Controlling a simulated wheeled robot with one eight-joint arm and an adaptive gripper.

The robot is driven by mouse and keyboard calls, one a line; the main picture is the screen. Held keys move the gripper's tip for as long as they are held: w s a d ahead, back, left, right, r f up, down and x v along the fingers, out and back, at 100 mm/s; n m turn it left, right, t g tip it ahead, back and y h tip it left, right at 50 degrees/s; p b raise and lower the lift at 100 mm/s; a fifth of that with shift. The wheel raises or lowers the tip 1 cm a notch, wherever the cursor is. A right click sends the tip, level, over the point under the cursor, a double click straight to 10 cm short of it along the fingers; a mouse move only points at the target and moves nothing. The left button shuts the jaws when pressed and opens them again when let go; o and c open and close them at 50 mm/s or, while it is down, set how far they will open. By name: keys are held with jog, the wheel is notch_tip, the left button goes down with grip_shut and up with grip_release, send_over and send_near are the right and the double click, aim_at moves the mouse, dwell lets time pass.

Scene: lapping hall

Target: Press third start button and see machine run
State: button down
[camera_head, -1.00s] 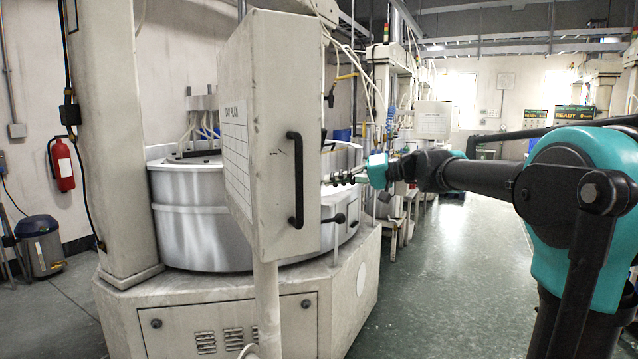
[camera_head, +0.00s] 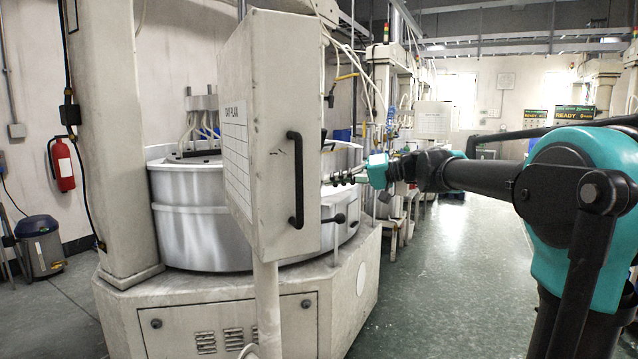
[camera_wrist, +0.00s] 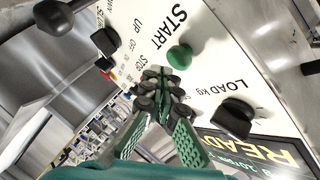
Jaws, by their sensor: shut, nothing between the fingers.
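The control box (camera_head: 262,130) stands in front of the round machine (camera_head: 200,215), with its button panel turned away in the head view. In the wrist view the white panel (camera_wrist: 208,72) shows a green button (camera_wrist: 179,56) beside the word START. My gripper (camera_wrist: 160,84) is shut and empty, its dark fingertips just short of the green button in the picture; I cannot tell whether they touch it. In the head view my gripper (camera_head: 338,179) is at the right side of the box, its tips partly hidden.
A black knob (camera_wrist: 234,116) sits by LOAD kg, near a display (camera_wrist: 262,150) reading READY. Another black knob (camera_wrist: 106,40) is by the UP and OFF labels. A black handle (camera_head: 296,180) juts from the box. Green floor (camera_head: 455,260) is clear at right.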

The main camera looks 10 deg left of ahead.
jog(key=shift+a, duration=0.1)
jog(key=shift+s+a, duration=0.25)
jog(key=shift+s+a, duration=0.3)
jog(key=shift+a, duration=0.1)
dwell(1.0)
jog(key=shift+w+d, duration=0.1)
dwell(0.3)
jog(key=shift+w+d, duration=0.45)
jog(key=shift+d, duration=0.2)
jog(key=w+d, duration=0.1)
jog(key=d, duration=0.1)
jog(key=w+d, duration=0.2)
dwell(0.5)
jog(key=shift+s+f, duration=0.1)
dwell(0.5)
